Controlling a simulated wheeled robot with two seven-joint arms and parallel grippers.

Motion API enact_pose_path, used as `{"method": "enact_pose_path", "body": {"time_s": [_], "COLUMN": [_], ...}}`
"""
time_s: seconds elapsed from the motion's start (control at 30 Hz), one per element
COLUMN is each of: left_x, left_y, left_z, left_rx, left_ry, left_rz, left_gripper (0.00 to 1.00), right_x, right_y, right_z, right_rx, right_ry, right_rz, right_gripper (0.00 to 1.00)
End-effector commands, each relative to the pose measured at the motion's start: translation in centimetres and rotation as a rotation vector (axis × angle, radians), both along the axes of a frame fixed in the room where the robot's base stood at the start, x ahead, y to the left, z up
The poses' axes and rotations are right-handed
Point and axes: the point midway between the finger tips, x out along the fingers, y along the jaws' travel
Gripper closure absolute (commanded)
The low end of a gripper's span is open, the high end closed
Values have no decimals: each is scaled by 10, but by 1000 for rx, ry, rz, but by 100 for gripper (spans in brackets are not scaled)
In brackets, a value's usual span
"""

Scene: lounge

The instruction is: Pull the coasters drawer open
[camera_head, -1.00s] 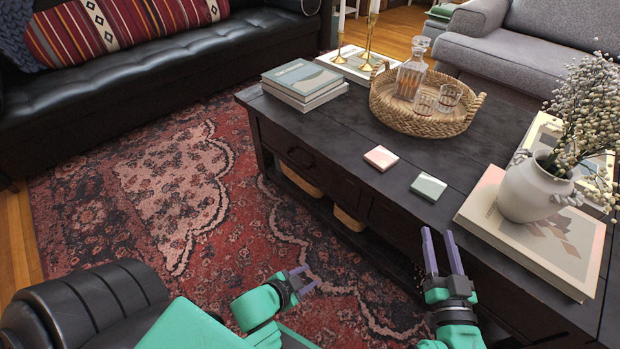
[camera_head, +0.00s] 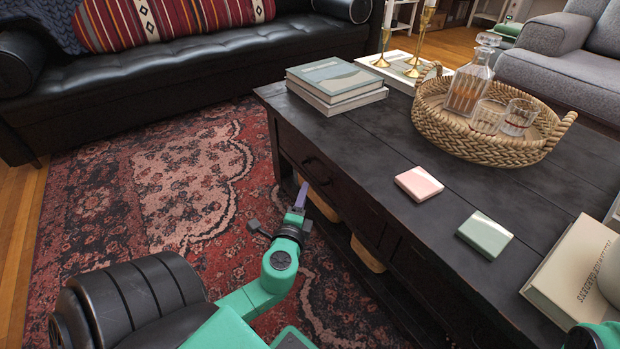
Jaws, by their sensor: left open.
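The dark wooden coffee table (camera_head: 375,133) has a drawer front (camera_head: 345,192) on its near long side, with a dark pull handle (camera_head: 313,163). That drawer looks shut. A second front lies further right along the same side; no label shows which holds coasters. My left gripper (camera_head: 299,199) is open, just in front of and below the left drawer's handle, with one purple finger showing; the other is mostly hidden. I cannot tell whether it touches the table. My right gripper is out of view; only a piece of the right arm shows at the bottom right corner.
Books (camera_head: 335,82), a wicker tray (camera_head: 455,135) with a decanter and glasses, and another book (camera_head: 575,270) stand there too. Baskets (camera_head: 366,254) sit underneath. The rug (camera_head: 180,190) is open to the left.

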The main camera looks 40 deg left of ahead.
Motion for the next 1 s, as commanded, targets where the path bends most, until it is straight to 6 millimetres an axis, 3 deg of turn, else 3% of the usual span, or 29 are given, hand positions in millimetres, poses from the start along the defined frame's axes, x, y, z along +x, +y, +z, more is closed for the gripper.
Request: {"method": "enact_pose_path", "body": {"time_s": [0.1,0.3,0.63,0.73,0.77,1.0], "left_x": [30,63,70,70,70,70], "left_y": [16,34,38,38,38,38], "left_z": [-7,-12,-12,-12,-12,-12], "left_rx": [2,1,-1,-1,-1,-1], "left_ry": [-3,-2,2,2,2,2], "left_rz": [-2,-1,-2,-2,-2,-2], "left_gripper": [56,56,56,94,100,100], "right_x": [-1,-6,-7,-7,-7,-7], "right_y": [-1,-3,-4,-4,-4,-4], "right_z": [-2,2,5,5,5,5], "right_rx": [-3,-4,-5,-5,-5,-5], "right_ry": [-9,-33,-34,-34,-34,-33], "right_rz": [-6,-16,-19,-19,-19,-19], "right_gripper": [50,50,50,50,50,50]}}
